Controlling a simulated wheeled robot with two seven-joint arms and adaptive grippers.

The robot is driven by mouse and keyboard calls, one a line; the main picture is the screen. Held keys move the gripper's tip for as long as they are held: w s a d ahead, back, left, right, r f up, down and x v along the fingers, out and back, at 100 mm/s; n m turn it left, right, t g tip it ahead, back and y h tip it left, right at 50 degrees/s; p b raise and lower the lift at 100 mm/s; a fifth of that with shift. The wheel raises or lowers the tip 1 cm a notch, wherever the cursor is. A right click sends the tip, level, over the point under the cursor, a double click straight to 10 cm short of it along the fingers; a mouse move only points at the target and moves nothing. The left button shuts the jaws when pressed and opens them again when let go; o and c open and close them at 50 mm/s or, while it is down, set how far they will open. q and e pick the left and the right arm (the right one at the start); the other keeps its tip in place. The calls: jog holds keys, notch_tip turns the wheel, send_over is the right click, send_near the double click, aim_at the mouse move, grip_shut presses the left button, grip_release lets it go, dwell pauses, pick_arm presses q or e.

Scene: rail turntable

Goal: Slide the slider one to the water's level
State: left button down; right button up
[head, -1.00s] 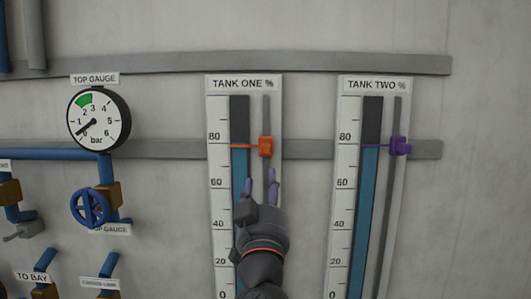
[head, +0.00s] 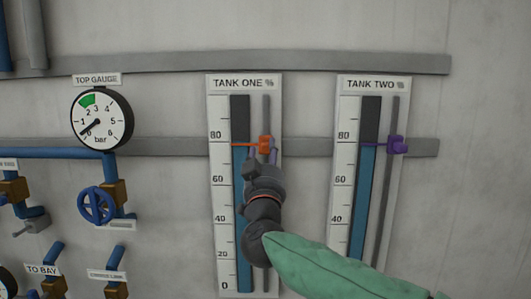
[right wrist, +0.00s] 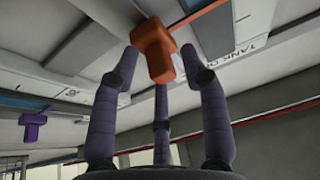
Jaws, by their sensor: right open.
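The orange slider one (head: 265,143) sits on the rail of the TANK ONE panel (head: 274,85), a little under the 80 mark. Its thin orange pointer lies across the column at about the top edge of the blue water (head: 239,190), under the dark part. My right gripper (head: 262,154) is at the slider from below, open, and partly hides it. In the right wrist view, the orange slider (right wrist: 153,48) stands between the spread fingertips of the gripper (right wrist: 160,70), with no clear grip on it. My left gripper is not in view.
The TANK TWO panel (head: 401,100) with its purple slider (head: 396,145) is to the right. A round gauge (head: 101,119), blue valve wheel (head: 96,205) and pipes are to the left. Grey horizontal rails (head: 160,66) cross the wall.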

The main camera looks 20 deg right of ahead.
jog(key=shift+w, duration=0.1)
jog(key=shift+d, duration=0.15)
grip_shut()
jog(key=shift+r+p, duration=0.35)
jog(key=shift+p, duration=0.1)
grip_release()
jog(key=shift+f, duration=0.1)
jog(key=shift+a, duration=0.3)
jog(key=shift+s, duration=0.4)
jog(key=v, duration=1.1)
jog(key=shift+a+f, duration=0.2)
